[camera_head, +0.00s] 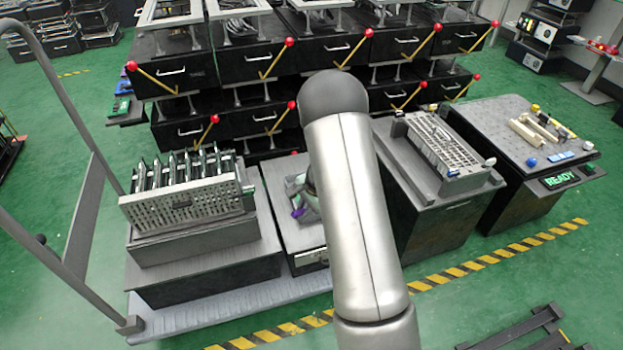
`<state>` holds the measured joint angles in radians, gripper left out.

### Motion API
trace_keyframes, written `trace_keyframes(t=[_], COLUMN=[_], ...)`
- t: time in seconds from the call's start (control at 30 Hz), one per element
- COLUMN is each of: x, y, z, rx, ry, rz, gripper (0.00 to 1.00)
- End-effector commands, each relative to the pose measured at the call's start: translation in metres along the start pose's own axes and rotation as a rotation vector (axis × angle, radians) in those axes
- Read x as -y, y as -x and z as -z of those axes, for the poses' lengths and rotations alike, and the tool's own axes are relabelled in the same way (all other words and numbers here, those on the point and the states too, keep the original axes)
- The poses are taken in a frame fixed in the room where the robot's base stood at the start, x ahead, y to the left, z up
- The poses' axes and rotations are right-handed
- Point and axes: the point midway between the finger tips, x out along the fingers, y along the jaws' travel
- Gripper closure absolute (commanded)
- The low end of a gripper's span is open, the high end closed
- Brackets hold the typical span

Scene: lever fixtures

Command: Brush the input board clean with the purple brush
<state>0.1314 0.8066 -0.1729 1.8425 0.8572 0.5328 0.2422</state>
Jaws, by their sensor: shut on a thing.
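A small purple patch (298,212), likely part of the purple brush, shows at the left edge of my arm, over the middle fixture (275,185). The rest of it is hidden behind my arm. A pale framed piece lies on that fixture around the patch; it may be the input board, but my arm covers much of it. My gripper is hidden behind my own arm link, so I see neither its fingers nor what they hold. I cannot tell whether the purple part touches the board.
A metal rack with several upright boards (185,200) stands on the left fixture. A slotted grey tray (445,145) is on the right fixture. Black drawers with red-knobbed levers (270,60) line the back.

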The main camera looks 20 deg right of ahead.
Motion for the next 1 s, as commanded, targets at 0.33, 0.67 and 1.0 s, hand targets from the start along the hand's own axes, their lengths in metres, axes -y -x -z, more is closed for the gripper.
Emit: trace_keyframes(t=[0.33,0.67,1.0], x=[0.043,0.088,0.091], y=[-0.007,0.027,0.022], z=[0.056,0.094,0.100], rx=[0.119,0.175,0.182], ry=[-0.512,-0.813,-0.845], rz=[0.277,0.545,0.579], gripper=[1.00,1.00,1.00])
